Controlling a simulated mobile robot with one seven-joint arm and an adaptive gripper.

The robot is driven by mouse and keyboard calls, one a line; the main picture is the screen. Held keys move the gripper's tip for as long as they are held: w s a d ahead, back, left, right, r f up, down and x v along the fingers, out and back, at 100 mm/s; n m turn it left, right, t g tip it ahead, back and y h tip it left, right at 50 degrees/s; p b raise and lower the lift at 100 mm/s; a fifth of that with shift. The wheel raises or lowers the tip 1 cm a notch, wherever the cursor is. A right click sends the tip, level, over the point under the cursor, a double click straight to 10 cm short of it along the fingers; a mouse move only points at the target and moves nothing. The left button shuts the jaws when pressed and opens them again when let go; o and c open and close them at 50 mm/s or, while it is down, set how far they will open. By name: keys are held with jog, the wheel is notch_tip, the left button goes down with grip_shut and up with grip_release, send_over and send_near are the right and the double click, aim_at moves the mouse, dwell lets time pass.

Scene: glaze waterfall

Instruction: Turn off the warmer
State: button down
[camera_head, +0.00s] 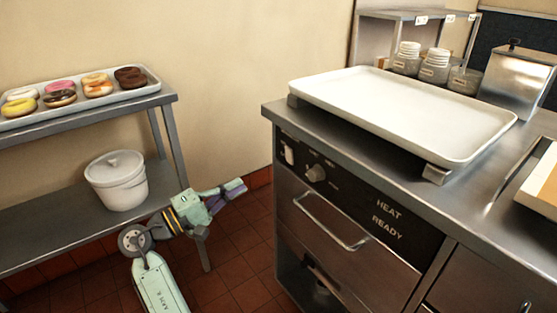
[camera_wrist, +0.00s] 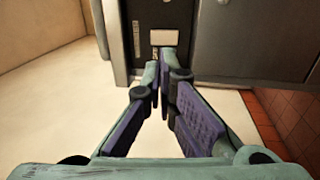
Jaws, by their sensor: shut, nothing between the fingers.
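The warmer (camera_head: 350,225) is a metal cabinet under the counter with a black control panel marked HEAT and READY. A white rocker switch (camera_head: 288,153) sits at the panel's left end, with a round knob (camera_head: 316,173) to its right. Its on or off position cannot be told. My gripper (camera_head: 240,187) is shut and empty, left of the warmer and lower than the switch in the head view, apart from the panel. In the wrist view my gripper (camera_wrist: 163,68) points at a dark panel, its fingertips just below a pale switch-like plate (camera_wrist: 164,38). Contact cannot be told.
A large white tray (camera_head: 400,105) rests on the counter above the warmer. A drawer handle (camera_head: 330,222) sticks out below the panel. A shelf unit (camera_head: 60,115) with a doughnut tray and white pot (camera_head: 117,182) stands left. Tiled floor shows between.

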aim_at(289, 154)
jog(key=p+x, duration=0.3)
jog(key=x, duration=1.1)
jog(key=shift+w, duration=0.1)
jog(key=shift+r+p, duration=0.15)
jog(key=shift+p, duration=0.25)
